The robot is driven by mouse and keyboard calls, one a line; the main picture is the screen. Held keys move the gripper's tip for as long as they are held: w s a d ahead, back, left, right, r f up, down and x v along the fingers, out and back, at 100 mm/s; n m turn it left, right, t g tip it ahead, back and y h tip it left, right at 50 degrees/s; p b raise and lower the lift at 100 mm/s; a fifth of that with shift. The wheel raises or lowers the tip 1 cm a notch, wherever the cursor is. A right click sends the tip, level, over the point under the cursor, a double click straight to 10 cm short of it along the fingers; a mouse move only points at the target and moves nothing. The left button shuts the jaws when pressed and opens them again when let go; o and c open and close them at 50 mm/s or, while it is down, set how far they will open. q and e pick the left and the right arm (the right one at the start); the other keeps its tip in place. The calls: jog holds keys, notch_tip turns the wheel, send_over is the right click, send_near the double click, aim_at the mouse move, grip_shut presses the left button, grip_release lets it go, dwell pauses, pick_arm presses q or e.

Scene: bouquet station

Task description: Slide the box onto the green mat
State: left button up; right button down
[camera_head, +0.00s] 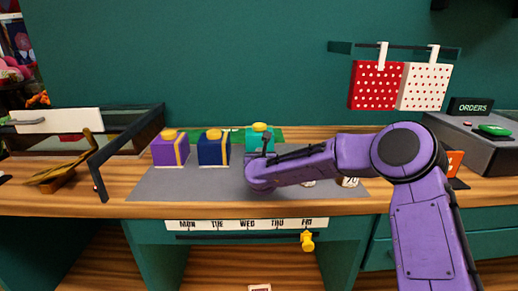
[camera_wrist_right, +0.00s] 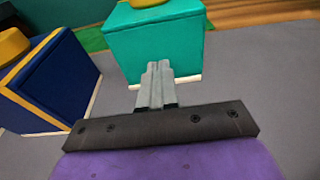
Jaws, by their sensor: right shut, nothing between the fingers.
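A teal box (camera_head: 259,139) with a yellow knob on top stands on the grey surface, right of a navy box (camera_head: 212,150) and a purple box (camera_head: 168,150). A strip of the green mat (camera_head: 238,134) shows behind the boxes, and it also shows in the right wrist view (camera_wrist_right: 92,40). My right gripper (camera_wrist_right: 155,72) is shut and empty, its fingertips at the lower front face of the teal box (camera_wrist_right: 160,45). I cannot tell whether they touch. In the head view my right arm hides the box's lower part. My left gripper is not in view.
The navy box (camera_wrist_right: 50,82) stands close left of my right gripper. A black post (camera_head: 97,180) and a wooden stand (camera_head: 62,177) are at the left. A grey console (camera_head: 480,140) stands at the right. The grey surface (camera_head: 205,187) in front is clear.

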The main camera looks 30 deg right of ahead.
aim_at(259, 146)
jog(key=shift+r+b+x, duration=0.15)
jog(key=shift+b+x, duration=0.05)
jog(key=shift+x, duration=0.8)
jog(key=shift+r+b+x, duration=0.15)
jog(key=shift+r+x, duration=0.05)
jog(key=shift+x, duration=0.8)
jog(key=shift+d, duration=0.1)
jog(key=shift+x, duration=0.8)
jog(key=shift+w+d+r, duration=0.1)
jog(key=shift+w+d, duration=0.2)
jog(key=shift+w, duration=0.2)
jog(key=shift+w+d, duration=0.35)
jog(key=shift+w, duration=0.2)
jog(key=shift+x, duration=0.8)
jog(key=shift+w+d+r+p, duration=0.15)
jog(key=shift+w+d, duration=0.15)
jog(key=shift+w, duration=0.15)
jog(key=shift+w+d+p, duration=0.15)
jog(key=shift+w+d, duration=0.2)
jog(key=shift+w, duration=0.15)
